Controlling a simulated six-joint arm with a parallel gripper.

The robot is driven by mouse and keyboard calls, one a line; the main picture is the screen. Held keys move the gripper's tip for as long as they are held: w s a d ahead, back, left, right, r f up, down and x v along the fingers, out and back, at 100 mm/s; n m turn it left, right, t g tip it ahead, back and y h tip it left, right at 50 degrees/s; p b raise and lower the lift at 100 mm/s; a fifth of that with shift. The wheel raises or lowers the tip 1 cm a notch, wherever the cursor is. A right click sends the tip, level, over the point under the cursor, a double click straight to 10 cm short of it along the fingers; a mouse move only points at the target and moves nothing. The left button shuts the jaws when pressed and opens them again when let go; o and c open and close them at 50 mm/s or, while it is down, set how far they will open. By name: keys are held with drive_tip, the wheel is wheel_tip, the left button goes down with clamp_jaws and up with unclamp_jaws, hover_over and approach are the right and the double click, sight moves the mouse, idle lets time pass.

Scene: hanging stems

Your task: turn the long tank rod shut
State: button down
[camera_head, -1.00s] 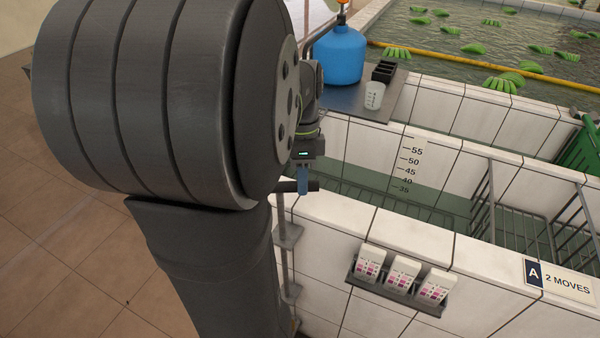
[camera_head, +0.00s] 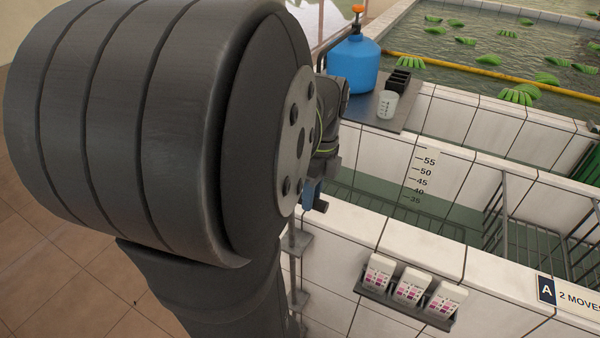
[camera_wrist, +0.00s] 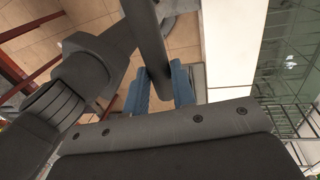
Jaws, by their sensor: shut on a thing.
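The long tank rod (camera_head: 293,262) stands upright against the outside of the white-tiled tank, partly hidden by my arm. Its dark cross handle (camera_head: 320,205) is at the top, near the tank's rim, and only one end shows in the head view. My gripper (camera_head: 308,197) is at this handle, with its blue fingers mostly hidden behind my wrist. In the wrist view, the two blue fingers of my gripper (camera_wrist: 161,88) are on either side of the dark handle bar (camera_wrist: 147,38) and shut on it. The bar runs from between the fingers to the upper edge of that view.
The tank (camera_head: 410,237) holds green water, a level scale (camera_head: 425,175) and wire racks. A shelf of test cards (camera_head: 408,298) is fixed to its front wall. A blue sprayer (camera_head: 353,64) and a beaker (camera_head: 387,104) stand on a ledge behind.

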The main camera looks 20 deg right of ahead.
drive_tip(key=c, duration=1.2)
unclamp_jaws()
drive_tip(key=shift+c, duration=0.2)
wheel_tip(320, 180, up, 17)
drive_tip(key=w+d, duration=0.2)
drive_tip(key=shift+w+d, duration=0.15)
drive_tip(key=shift+d, duration=0.05)
drive_tip(key=f, duration=0.5)
drive_tip(key=s+a+f, duration=0.1)
drive_tip(key=f, duration=0.5)
drive_tip(key=s+a+f, duration=0.1)
drive_tip(key=f, duration=0.5)
drive_tip(key=shift+s+a, duration=0.15)
drive_tip(key=shift+a, duration=0.05)
